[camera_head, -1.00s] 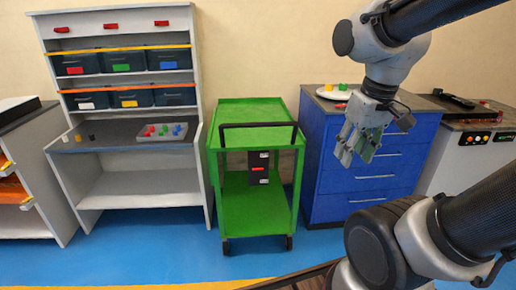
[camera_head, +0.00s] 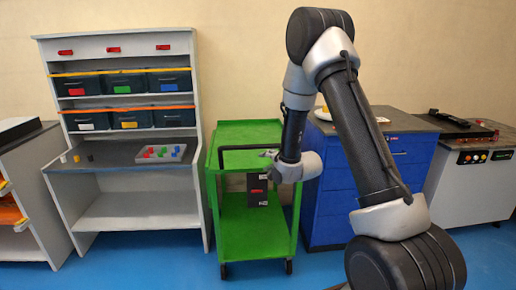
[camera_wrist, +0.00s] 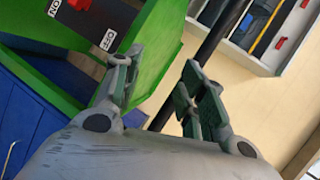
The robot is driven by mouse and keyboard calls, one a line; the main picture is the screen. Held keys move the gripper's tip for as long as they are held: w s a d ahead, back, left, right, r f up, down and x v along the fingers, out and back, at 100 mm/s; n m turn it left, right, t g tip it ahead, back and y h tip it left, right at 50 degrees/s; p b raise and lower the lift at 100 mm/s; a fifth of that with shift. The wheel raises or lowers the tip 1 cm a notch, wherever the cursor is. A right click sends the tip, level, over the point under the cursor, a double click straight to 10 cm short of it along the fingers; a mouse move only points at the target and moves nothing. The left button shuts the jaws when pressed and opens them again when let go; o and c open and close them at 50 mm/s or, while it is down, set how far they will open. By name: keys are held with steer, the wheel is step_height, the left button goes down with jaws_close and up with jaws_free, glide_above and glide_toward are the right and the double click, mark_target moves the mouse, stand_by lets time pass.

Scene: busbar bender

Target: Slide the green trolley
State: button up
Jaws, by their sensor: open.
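The green trolley (camera_head: 240,230) stands on the blue floor between the white shelf bench and the blue drawer cabinet. Its black handle bar (camera_head: 238,149) runs across the front of its top tray. In the wrist view, the trolley's green frame (camera_wrist: 160,40) fills the upper left and the black handle bar (camera_wrist: 208,40) runs slanting into the space between my fingers. My gripper (camera_wrist: 160,78) is open, with its fingers on either side of the bar. I cannot tell whether they touch it. In the head view my wrist hides the handle's right end, and my gripper is hard to make out.
A black box with a red switch (camera_head: 257,190) is at the trolley. The white shelf bench (camera_head: 140,210) is close on the left, and the blue cabinet (camera_head: 325,195) is close on the right. Blue floor (camera_head: 150,262) is clear in front.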

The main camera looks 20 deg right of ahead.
mark_target(259, 147)
steer(key=w+m, duration=0.1)
steer(key=w, duration=0.2)
steer(key=w+a+r+t, duration=0.1)
steer(key=w, duration=0.1)
steer(key=w+a+r+m+t, duration=0.1)
steer(key=w, duration=0.2)
steer(key=shift+w+r+m, duration=0.25)
steer(key=shift+w+m, duration=0.05)
steer(key=shift+w, duration=0.05)
steer(key=shift+c, duration=0.5)
jaws_close()
